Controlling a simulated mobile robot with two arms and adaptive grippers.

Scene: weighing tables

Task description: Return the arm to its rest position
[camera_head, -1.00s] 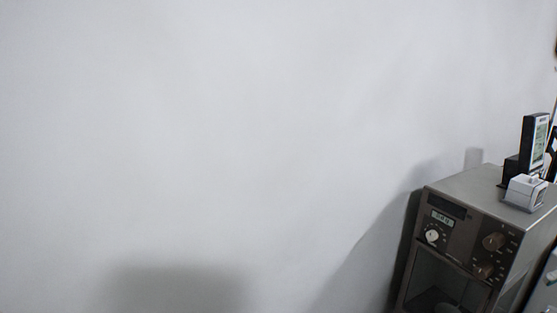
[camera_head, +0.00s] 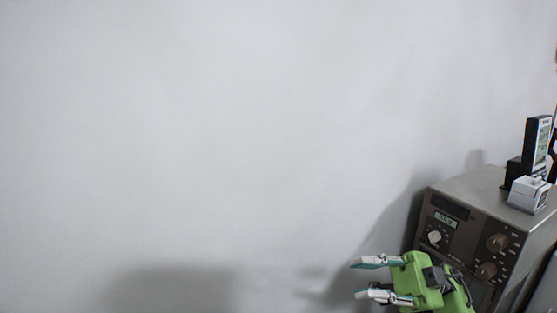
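My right gripper (camera_head: 366,279) is at the bottom right of the head view, green with pale fingers pointing left. Its two fingers are apart, with nothing visible between them. It shows in front of the lower left part of a grey metal instrument box and hides some of its front. My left gripper is not in view.
The grey instrument box (camera_head: 472,222) with knobs and a small display stands at the right. A small white box (camera_head: 527,194) and a dark upright device with a screen (camera_head: 536,147) are on top of it. A bare pale wall (camera_head: 200,130) fills the rest.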

